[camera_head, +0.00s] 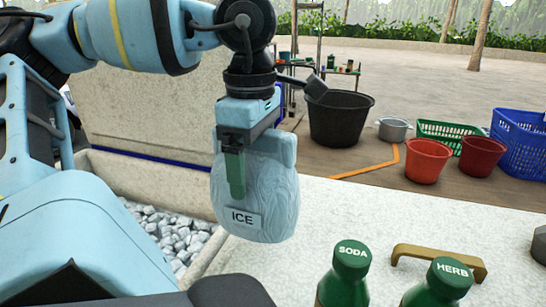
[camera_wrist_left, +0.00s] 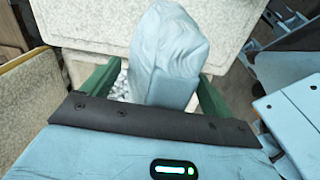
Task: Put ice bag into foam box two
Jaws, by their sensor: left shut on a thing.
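In the left wrist view, the bag (camera_wrist_left: 168,65) sits between the two green fingers. An open pale foam box (camera_head: 120,172) stands at lower left with grey-white ice chunks (camera_head: 176,232) inside. The bag is above, near this box's right wall. I cannot tell the box's number. My right gripper is not in view.
A pale slab with a brass handle (camera_head: 436,258) is at right. A SODA bottle (camera_head: 350,262) and a HERB bottle (camera_head: 447,275) stand in front. A black tub (camera_head: 340,122), red buckets (camera_head: 427,162), and green (camera_head: 452,133) and blue baskets (camera_head: 520,138) are behind.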

